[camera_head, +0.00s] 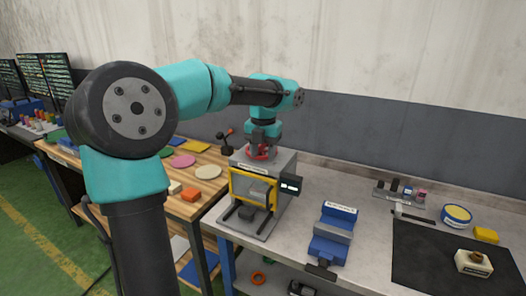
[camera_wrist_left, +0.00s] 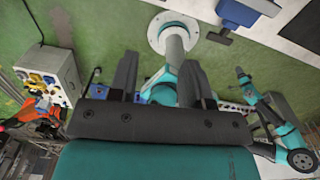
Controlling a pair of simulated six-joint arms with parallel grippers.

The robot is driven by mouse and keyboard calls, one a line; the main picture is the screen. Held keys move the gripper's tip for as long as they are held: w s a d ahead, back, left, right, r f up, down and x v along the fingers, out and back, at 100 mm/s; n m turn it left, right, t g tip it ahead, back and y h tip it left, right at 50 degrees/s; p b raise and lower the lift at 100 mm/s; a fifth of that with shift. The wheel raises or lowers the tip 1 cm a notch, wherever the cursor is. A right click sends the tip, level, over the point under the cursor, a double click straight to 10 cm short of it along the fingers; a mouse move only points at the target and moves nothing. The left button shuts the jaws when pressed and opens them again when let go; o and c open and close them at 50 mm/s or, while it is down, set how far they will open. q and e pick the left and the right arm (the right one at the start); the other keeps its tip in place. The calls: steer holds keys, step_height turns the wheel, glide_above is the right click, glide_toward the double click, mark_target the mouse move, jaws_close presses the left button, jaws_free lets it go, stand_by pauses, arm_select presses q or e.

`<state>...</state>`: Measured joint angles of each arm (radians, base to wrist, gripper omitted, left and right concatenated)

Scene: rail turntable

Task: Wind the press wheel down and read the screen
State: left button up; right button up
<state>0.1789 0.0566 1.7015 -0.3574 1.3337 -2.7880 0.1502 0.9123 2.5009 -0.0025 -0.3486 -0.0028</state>
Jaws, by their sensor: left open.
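The press (camera_head: 262,195) is a grey box with a yellow-framed front, standing on the left part of the grey bench. Its red wheel (camera_head: 262,153) is on top, partly hidden by my left gripper. A small dark screen (camera_head: 291,186) with pale marks is on the press's right side; I cannot read it at this size. My left gripper (camera_head: 262,146) is over the wheel; I cannot tell whether it touches it. In the left wrist view its two dark fingers (camera_wrist_left: 157,65) stand apart with nothing clearly between them. My right gripper does not show.
A blue vise (camera_head: 331,237) stands right of the press. A black mat (camera_head: 445,258) with a cream block (camera_head: 474,262) lies further right. A wooden table (camera_head: 190,205) with coloured discs and blocks is at the left. Bare bench lies between vise and mat.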

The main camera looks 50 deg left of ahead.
arm_select(q)
steer(key=n, duration=0.1)
step_height(320, 180, up, 10)
steer(key=n, duration=2.3)
glide_above(261, 149)
steer(key=w, duration=0.1)
steer(key=n, duration=0.4)
steer(key=a+r+n, duration=0.1)
steer(key=n, duration=0.3)
steer(key=w+a+r+n, duration=0.1)
steer(key=n, duration=0.3)
steer(key=shift+r, duration=0.15)
step_height(261, 149, down, 17)
steer(key=shift+f, duration=0.2)
steer(key=shift+c, duration=0.2)
jaws_close()
